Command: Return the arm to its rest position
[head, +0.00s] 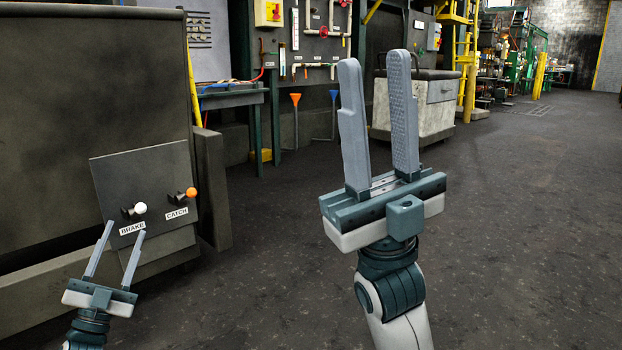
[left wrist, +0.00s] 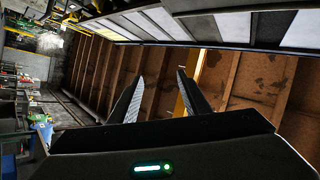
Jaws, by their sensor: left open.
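My left gripper (head: 125,228) is at the lower left of the head view, fingers up and apart, with nothing between them. In the picture its fingertips lie just below the white BRAKE knob (head: 140,208); I cannot tell whether they touch the panel. The left wrist view shows the same open fingers (left wrist: 159,76) empty against the ceiling beams. My right gripper (head: 373,57) stands upright near the middle of the head view, fingers apart and empty.
A dark panel (head: 140,170) on the machine (head: 85,110) carries the BRAKE knob and an orange CATCH knob (head: 191,192). The dark floor (head: 520,220) at the right is clear.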

